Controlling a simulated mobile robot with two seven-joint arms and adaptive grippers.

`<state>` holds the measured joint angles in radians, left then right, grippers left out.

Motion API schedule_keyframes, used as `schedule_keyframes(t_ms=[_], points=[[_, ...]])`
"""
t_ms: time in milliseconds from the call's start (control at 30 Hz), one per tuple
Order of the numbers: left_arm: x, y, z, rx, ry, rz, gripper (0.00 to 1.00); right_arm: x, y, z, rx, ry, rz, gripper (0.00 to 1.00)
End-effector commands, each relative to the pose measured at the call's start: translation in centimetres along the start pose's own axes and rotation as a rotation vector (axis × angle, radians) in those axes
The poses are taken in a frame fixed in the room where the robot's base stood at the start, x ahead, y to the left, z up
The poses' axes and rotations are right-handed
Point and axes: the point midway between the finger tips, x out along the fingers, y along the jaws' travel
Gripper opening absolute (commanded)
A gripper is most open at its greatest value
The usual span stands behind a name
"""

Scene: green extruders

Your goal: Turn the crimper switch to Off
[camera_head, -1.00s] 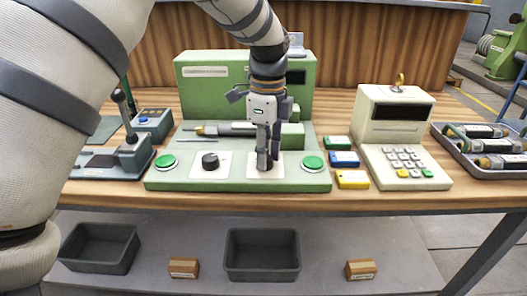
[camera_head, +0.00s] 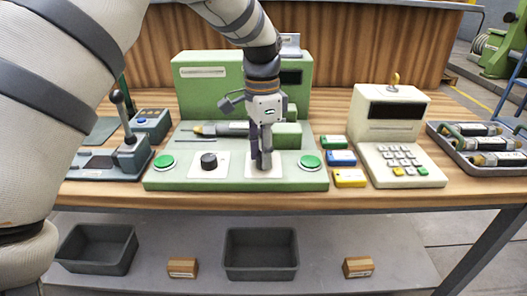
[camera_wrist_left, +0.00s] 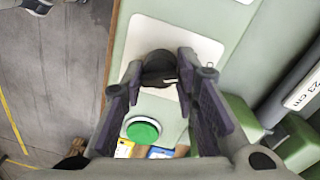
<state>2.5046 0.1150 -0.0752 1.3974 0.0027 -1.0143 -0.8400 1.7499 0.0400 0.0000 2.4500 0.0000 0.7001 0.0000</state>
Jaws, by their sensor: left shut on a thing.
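The green crimper machine (camera_head: 237,183) stands on the wooden bench, with a white plate at its front right. My left gripper (camera_head: 264,163) points down over that plate. In the left wrist view, a dark round switch knob (camera_wrist_left: 158,66) sits on the white plate (camera_wrist_left: 195,45) between the fingers of my left gripper (camera_wrist_left: 160,72). The gripper is shut on the knob, and the fingers hide it in the head view. A light mark shows on the knob's edge; its setting label cannot be read. My right gripper is not in view.
A second black knob (camera_head: 208,161) sits on the machine's left plate. Green buttons stand at the left (camera_head: 164,162) and right (camera_head: 310,161). Small coloured boxes (camera_head: 341,158), a cream keypad device (camera_head: 402,165) and a tray (camera_head: 463,159) lie to the right.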

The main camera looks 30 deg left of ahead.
Motion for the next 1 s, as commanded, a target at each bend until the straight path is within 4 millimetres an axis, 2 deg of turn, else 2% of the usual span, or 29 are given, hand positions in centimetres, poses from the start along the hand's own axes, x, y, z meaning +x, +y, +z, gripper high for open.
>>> schedule_keyframes(t_ms=[567,600,667,1000], points=[[-0.01,-0.07,-0.01,-0.029,0.002,-0.002,0.0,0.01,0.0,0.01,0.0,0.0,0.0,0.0],[-0.01,-0.07,-0.01,-0.029,0.002,-0.002,0.34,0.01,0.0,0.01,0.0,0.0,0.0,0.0],[-0.01,-0.07,-0.01,-0.028,0.002,-0.002,0.47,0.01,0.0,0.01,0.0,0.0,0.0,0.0],[-0.46,-0.07,-0.05,-0.028,0.004,-0.002,0.47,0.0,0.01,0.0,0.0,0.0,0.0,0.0]])
